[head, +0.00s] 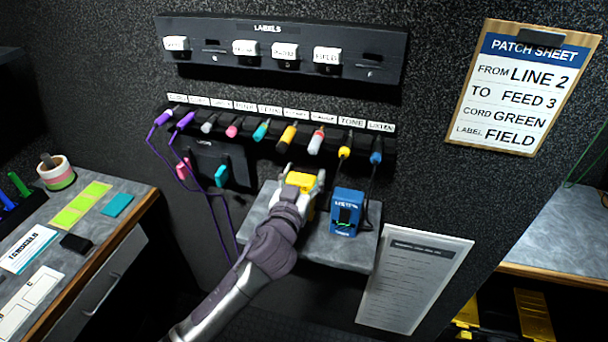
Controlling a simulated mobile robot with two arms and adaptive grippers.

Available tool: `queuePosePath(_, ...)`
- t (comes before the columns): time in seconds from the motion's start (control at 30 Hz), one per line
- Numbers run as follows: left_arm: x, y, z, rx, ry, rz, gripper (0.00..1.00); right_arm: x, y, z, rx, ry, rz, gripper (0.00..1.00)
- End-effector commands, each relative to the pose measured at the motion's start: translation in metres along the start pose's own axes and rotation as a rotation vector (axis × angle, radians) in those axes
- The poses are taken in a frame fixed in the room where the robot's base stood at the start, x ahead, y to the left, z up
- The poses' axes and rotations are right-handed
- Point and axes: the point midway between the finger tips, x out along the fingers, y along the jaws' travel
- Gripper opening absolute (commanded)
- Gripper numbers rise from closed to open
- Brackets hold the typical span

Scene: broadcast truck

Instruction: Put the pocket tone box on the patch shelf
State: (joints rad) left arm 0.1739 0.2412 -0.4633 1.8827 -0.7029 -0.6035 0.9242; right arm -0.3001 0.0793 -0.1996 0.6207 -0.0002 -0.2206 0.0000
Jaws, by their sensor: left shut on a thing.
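A yellow box (300,181), which looks like the pocket tone box, is held between the fingers of my left gripper (303,184). The gripper is shut on it and hides much of it. The box is at the patch shelf (345,254), a small grey ledge on the dark wall, left of a blue box. I cannot tell whether its underside touches the shelf. My right gripper is not in view.
The blue box (346,212) stands on the shelf's right part. Above runs a row of labelled jacks with coloured plugs (289,137) and hanging cords. A patch sheet (522,88) hangs at upper right. A cluttered desk (130,192) stands at left.

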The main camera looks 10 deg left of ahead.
Motion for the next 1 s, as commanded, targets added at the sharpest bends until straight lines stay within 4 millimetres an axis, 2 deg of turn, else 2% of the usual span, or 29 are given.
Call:
queuePosePath(0.13,0.0,0.0,0.004,-0.001,0.001,0.0,0.21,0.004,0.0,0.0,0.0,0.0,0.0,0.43)
queuePosePath(0.17,0.0,0.0,0.002,0.0,0.0,0.0,0.67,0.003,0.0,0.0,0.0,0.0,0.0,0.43)
queuePosePath(0.3,0.0,0.0,0.002,0.0,0.0,0.0,0.89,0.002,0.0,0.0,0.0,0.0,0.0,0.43)
queuePosePath(0.67,0.0,0.0,-0.002,0.001,0.001,0.0,0.89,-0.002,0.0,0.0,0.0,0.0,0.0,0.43)
queuePosePath(0.77,-0.011,0.001,0.002,-0.001,-0.001,0.001,0.89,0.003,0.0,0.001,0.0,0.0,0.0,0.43)
queuePosePath(1.0,-0.061,0.0,0.003,-0.002,-0.002,0.0,0.89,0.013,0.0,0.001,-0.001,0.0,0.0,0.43)
